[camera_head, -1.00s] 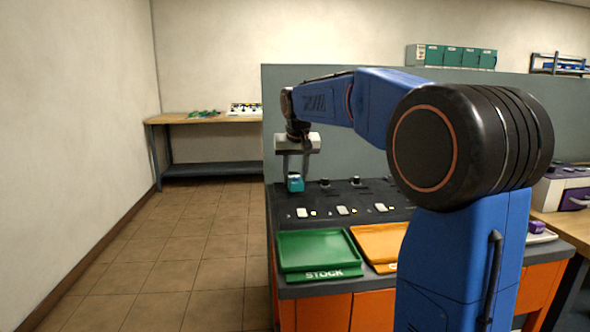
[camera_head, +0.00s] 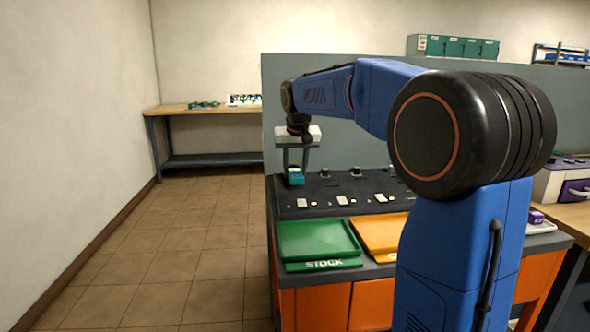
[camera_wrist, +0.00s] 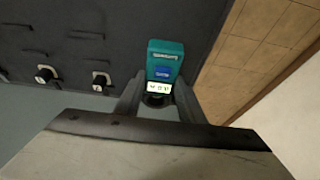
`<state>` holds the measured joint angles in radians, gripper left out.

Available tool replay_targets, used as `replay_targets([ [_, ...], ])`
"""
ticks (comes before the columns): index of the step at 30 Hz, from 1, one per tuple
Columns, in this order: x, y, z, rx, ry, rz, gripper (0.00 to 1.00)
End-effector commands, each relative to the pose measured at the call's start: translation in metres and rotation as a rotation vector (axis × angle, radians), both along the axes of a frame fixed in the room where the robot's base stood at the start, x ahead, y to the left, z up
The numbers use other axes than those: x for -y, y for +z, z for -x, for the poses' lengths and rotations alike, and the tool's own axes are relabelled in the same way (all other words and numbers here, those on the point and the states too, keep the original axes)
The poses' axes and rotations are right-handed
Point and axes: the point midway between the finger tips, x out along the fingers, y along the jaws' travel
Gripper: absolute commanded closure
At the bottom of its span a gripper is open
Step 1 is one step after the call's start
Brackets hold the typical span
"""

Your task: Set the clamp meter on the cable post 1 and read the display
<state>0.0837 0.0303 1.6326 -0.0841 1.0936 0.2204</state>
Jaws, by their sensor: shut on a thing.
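The clamp meter (camera_head: 295,177) is a small teal box at the back left of the dark panel (camera_head: 340,190). My gripper (camera_head: 295,166) is shut on it from above. In the wrist view the meter (camera_wrist: 165,62) lies between my gripper's fingers (camera_wrist: 158,95), with a blue button and a lit display (camera_wrist: 159,87). The display shows digits too small to read surely. A dark round shape (camera_wrist: 154,101) shows just below the display; I cannot tell whether it is cable post 1 inside the clamp. Two other posts (camera_head: 325,172) (camera_head: 356,171) stand to the right.
A green STOCK tray (camera_head: 318,240) and an orange tray (camera_head: 380,235) lie at the panel's front. White tags (camera_head: 342,200) sit on the panel. A grey partition (camera_head: 350,120) rises behind. Tiled floor (camera_head: 190,250) is free on the left.

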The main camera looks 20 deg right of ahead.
Motion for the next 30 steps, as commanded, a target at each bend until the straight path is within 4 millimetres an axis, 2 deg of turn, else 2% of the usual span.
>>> replay_targets([
  [30, 0.0000, -0.0078, 0.0000, 0.000, 0.000, 0.000, 0.94],
])
